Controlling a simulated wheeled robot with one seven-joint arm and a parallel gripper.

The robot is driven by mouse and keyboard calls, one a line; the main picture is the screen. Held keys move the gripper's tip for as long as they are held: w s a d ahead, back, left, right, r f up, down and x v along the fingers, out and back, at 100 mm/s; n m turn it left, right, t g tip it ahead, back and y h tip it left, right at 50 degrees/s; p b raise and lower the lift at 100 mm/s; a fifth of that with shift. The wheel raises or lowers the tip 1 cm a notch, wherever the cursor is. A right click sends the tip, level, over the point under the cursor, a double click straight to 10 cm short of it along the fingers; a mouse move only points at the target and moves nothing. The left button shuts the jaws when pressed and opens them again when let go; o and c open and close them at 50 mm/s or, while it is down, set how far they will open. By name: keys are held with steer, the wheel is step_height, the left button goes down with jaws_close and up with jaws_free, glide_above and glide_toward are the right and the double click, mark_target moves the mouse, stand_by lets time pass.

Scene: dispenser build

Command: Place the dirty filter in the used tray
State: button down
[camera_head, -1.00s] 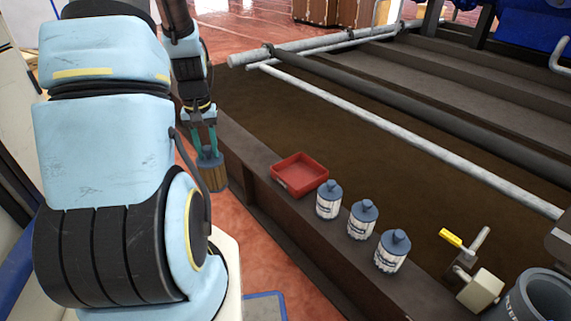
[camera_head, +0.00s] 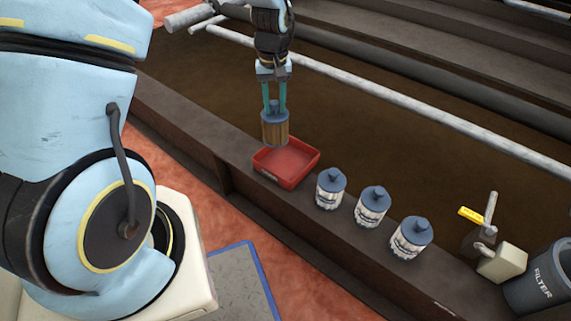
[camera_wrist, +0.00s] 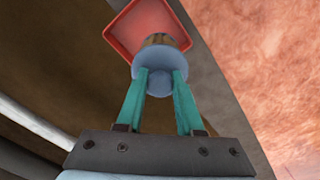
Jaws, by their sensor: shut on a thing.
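My gripper (camera_head: 275,99) is shut on the dirty filter (camera_head: 275,131), which has a blue-grey cap and a brown pleated body. The filter hangs upright at the back part of the red used tray (camera_head: 298,174) in the head view. I cannot tell whether its bottom touches the tray floor. In the wrist view, the teal fingers (camera_wrist: 158,82) grip the knob of the filter's cap (camera_wrist: 159,62), and the red tray (camera_wrist: 123,42) shows behind it. No other thing shows in the tray.
Three white filters with blue caps (camera_head: 331,188) stand in a row on the dark ledge (camera_head: 225,150), right of the tray. A yellow-handled valve (camera_head: 471,213) and a grey filter housing (camera_head: 540,280) are farther right. A pale pipe (camera_head: 400,100) runs behind.

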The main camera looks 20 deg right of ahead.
mark_target(286, 134)
steer(key=shift+s+d+f, duration=0.2)
steer(key=shift+s+d, duration=0.25)
steer(key=shift+d, duration=0.15)
steer(key=shift+s+d+f, duration=0.15)
steer(key=shift+s+d, duration=0.25)
steer(key=shift+d, duration=0.2)
step_height(286, 134, down, 6)
steer(key=shift+d+r+b, duration=0.1)
steer(key=shift+r+b, duration=0.15)
steer(key=shift+b, duration=0.25)
steer(key=shift+f+b, duration=0.3)
steer(key=shift+f, duration=1.75)
steer(key=shift+f, duration=0.15)
steer(key=c, duration=0.5)
jaws_free()
steer(key=shift+c, duration=0.2)
